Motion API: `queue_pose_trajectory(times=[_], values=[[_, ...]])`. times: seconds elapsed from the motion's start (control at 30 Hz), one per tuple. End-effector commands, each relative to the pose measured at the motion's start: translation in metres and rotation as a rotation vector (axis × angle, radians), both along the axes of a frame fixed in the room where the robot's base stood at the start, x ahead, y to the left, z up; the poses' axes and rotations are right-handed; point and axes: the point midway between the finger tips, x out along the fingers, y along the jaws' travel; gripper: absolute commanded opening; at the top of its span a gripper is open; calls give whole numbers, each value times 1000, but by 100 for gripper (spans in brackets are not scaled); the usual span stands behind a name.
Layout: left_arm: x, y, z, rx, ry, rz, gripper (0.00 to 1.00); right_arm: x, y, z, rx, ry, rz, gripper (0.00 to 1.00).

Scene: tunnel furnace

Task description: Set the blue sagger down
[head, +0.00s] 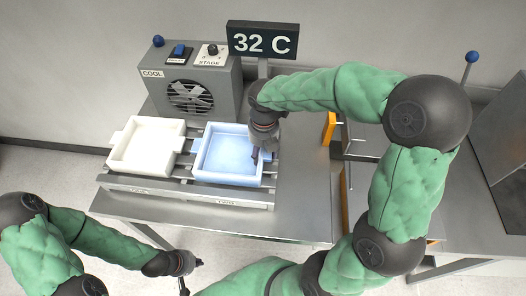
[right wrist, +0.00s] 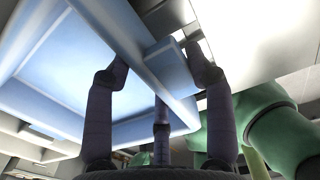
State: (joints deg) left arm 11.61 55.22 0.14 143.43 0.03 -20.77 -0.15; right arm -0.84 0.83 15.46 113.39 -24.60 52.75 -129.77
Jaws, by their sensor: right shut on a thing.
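The blue sagger (head: 232,143) is a shallow square tray on the right half of the slatted rack (head: 150,190). In the right wrist view the blue sagger (right wrist: 80,70) fills the left and middle. My right gripper (head: 258,152) is shut on the sagger's right side, with its dark fingers (right wrist: 155,78) around the lug on the wall. Whether the sagger's underside touches the slats cannot be told. My left gripper (head: 184,284) is at the lower left, away from the rack and empty; its fingers are too small to read.
A white sagger (head: 146,146) sits on the rack's left half, close beside the blue one. A grey cooling fan box (head: 195,85) stands behind them, and a sign reading 32 C (head: 263,39) stands at the back. The steel table (head: 295,205) is clear at front right.

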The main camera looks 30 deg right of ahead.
Motion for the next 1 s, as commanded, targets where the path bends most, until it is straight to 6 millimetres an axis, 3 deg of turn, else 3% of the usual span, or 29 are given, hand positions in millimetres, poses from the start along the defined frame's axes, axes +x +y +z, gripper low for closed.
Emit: queue_pose_trajectory(times=[0.17,0.2,0.27,0.67,0.87,1.0], values=[[0,0,0,0,0,0,0,1,0,0,1,-4,-1,0],[0,0,0,0,0,0,0,0,0,-2,0,0,0,62],[0,0,0,0,0,0,0,0,0,-2,0,0,0,78],[0,0,1,0,0,0,0,0,0,2,-1,-1,0,78],[0,0,11,0,0,0,0,0,0,29,-1,-3,0,78],[0,0,21,0,0,0,0,1,-1,58,-1,-4,0,78]])
